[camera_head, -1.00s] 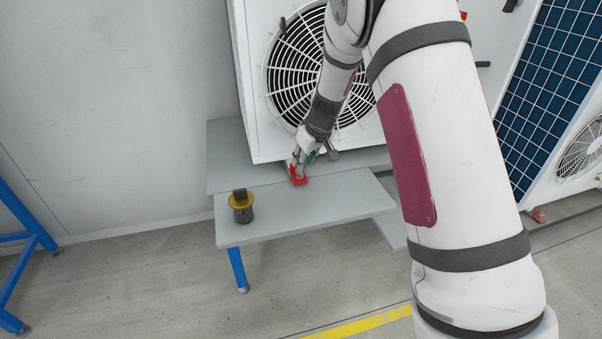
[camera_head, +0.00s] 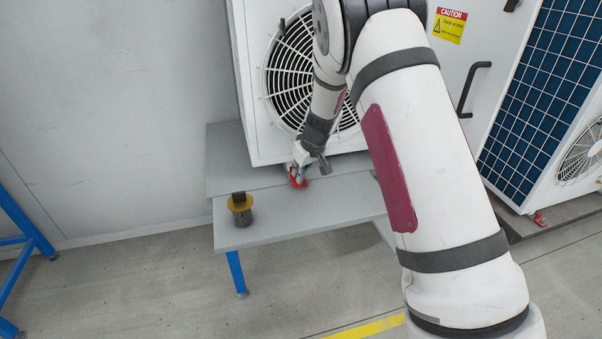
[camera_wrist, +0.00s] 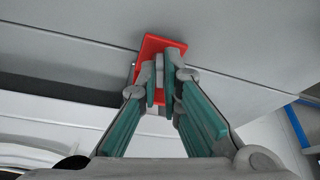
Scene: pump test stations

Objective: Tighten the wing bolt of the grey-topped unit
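My gripper (camera_wrist: 160,85) points at a small red block (camera_wrist: 160,48) on the grey bench. In the wrist view its teal-padded fingers are closed around a small light-grey piece (camera_wrist: 159,70) standing in front of the red block, which looks like the wing bolt. The fingers hide most of its shape. In the head view my gripper (camera_head: 298,168) is low over the bench, and the red block (camera_head: 299,182) shows just under the fingertips. The white fan unit (camera_head: 252,110) stands right behind it. I cannot tell which unit is the grey-topped one, as no top shows.
A dark cylinder with a yellow flange (camera_head: 240,203) stands on the left part of the grey bench (camera_head: 330,207). A blue frame (camera_head: 35,235) is at far left. To the right are a cabinet handle (camera_head: 470,88) and another fan unit with a red foot (camera_head: 540,219).

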